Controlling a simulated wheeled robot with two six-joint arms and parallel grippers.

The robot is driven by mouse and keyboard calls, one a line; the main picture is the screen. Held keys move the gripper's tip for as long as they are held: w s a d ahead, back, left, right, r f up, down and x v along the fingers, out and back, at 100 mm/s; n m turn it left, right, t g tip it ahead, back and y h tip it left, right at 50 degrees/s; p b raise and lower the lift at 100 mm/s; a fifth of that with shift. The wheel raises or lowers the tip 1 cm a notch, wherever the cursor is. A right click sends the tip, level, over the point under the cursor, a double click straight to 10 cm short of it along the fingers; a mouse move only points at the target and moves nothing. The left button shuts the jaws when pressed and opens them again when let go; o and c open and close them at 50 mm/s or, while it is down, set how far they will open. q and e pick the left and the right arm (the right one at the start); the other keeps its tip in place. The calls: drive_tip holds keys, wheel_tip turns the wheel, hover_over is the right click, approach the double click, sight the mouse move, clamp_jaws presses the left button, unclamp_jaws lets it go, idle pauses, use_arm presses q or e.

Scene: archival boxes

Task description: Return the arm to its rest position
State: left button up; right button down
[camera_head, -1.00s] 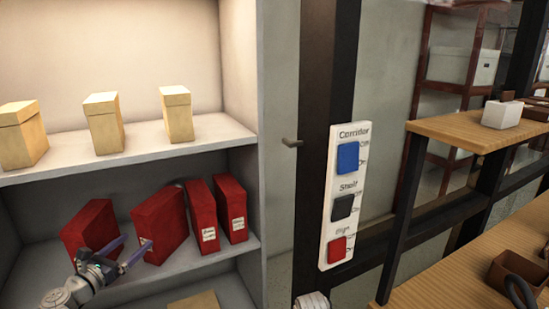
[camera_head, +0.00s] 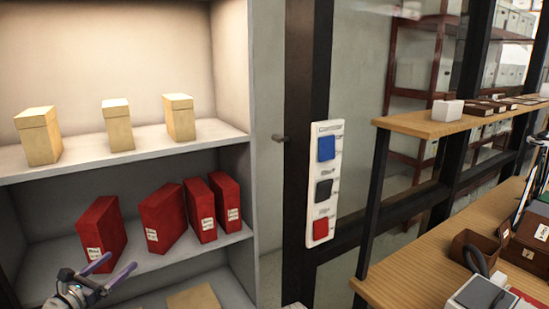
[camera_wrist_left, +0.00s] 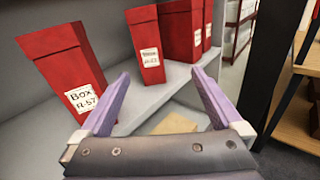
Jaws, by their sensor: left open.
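My left gripper (camera_head: 110,267) is open and empty at the lower left of the head view, in front of the shelf with the red boxes. In the left wrist view its two purple fingers (camera_wrist_left: 162,95) are spread with nothing between them. The leftmost red box (camera_head: 101,228) stands on that shelf; its label reads "Box" in the left wrist view (camera_wrist_left: 62,62). Another red box (camera_head: 163,217) stands to its right, with two more red boxes (camera_head: 200,210) (camera_head: 225,198) beyond. The gripper is apart from the boxes.
The grey shelf unit (camera_head: 231,157) holds three tan boxes (camera_head: 118,127) on the upper shelf. A switch panel (camera_head: 325,183) with blue, black and red buttons is on the post to the right. Wooden shelving (camera_head: 415,268) with a brown box and other items stands at the right.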

use_arm(q)
drive_tip(key=d+f+m+g+h+p, duration=0.1)
drive_tip(key=d+f+m+g, duration=0.3)
drive_tip(key=d, duration=0.4)
drive_tip(key=s+d+f+m+g+h, duration=0.1)
drive_tip(key=d+f+m+g, duration=0.2)
drive_tip(key=d+m, duration=0.5)
drive_tip(key=d+f+m+g+h+p, duration=0.1)
drive_tip(key=d+f+m+g, duration=0.25)
drive_tip(key=d, duration=0.55)
drive_tip(key=s+d+f+m+g+y+p, duration=0.1)
drive_tip(key=s+d+f+m+g+y, duration=0.2)
drive_tip(key=s+d+m, duration=0.3)
drive_tip(key=s+d+f+m+g+y, duration=0.3)
drive_tip(key=s+d+m+y, duration=0.3)
drive_tip(key=m, duration=0.8)
drive_tip(key=shift+s+f+g+p, duration=0.3)
drive_tip(key=shift+s+g+p, duration=0.1)
drive_tip(key=shift+s, duration=1.1)
